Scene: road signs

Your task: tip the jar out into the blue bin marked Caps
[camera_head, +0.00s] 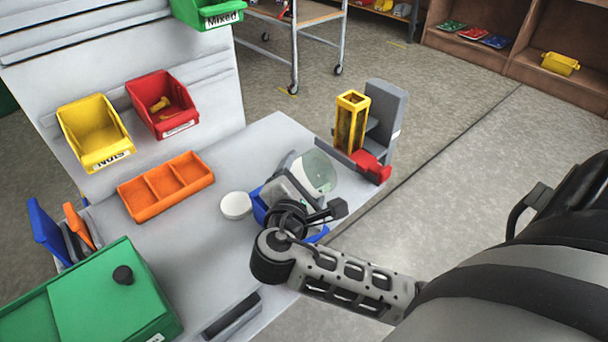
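My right arm comes in from the right, and its gripper (296,183) is at the table's right part, seen from behind. A clear, greenish jar (320,172) lies tilted at the gripper's far end, and the gripper seems shut on it; the fingertips are mostly hidden. A blue bin (259,206) is under and behind the gripper, mostly covered by it. Its label and inside are hidden, and I cannot tell whether anything has fallen in. A round white lid (236,205) lies on the table left of the bin. My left gripper is not in view.
An orange three-part tray (166,211) and a green box (112,292) stand to the left. Yellow (94,131), red (161,104) and green Mixed (209,12) bins hang on the back panel. A grey stand with a yellow holder (352,122) is beyond the jar.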

